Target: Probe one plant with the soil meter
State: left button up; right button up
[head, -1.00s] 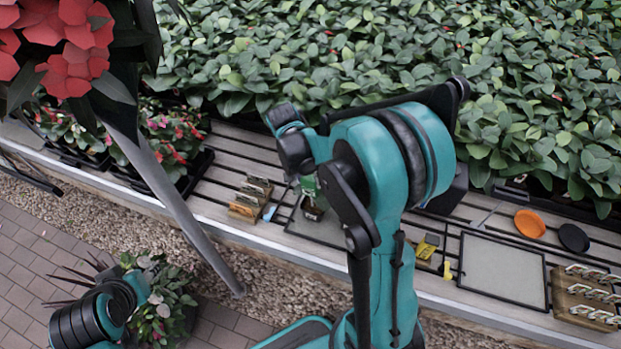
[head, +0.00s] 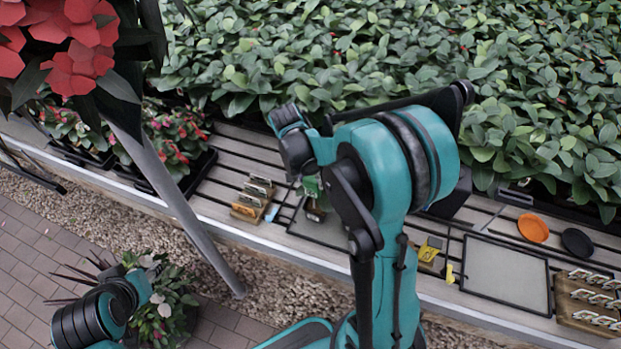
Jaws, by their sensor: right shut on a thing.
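My right arm reaches over the slatted bench, and its gripper (head: 312,190) points down near the grey mat. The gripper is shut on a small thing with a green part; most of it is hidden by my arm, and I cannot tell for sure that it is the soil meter. Red-flowered potted plants (head: 160,143) stand in black trays on the bench at the left. Dense leafy green plants (head: 400,55) fill the back. My left arm shows at the lower left; its gripper is out of sight.
A wooden rack (head: 253,200) stands left of the grey mat (head: 330,228). A framed grey panel (head: 505,272), an orange saucer (head: 533,228), a black saucer (head: 577,242) and a clip board (head: 590,302) lie at the right. A grey post (head: 185,210) crosses the left side.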

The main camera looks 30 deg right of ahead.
aim_at(310, 192)
jog(key=shift+a+b+x, duration=0.2)
jog(key=shift+b+x, duration=0.7)
jog(key=shift+x, duration=0.1)
jog(key=shift+a+b+x, duration=0.25)
jog(key=shift+b+x, duration=0.6)
jog(key=shift+x, duration=0.15)
jog(key=shift+w+f, duration=0.1)
jog(key=shift+a+b+x, duration=0.15)
jog(key=shift+b+x, duration=0.45)
jog(key=shift+x, duration=0.1)
jog(key=shift+a+b+x, duration=0.15)
jog(key=shift+b+x, duration=0.4)
jog(key=shift+x, duration=0.1)
jog(key=o, duration=1.5)
jog(key=shift+c, duration=0.2)
jog(key=shift+w, duration=0.1)
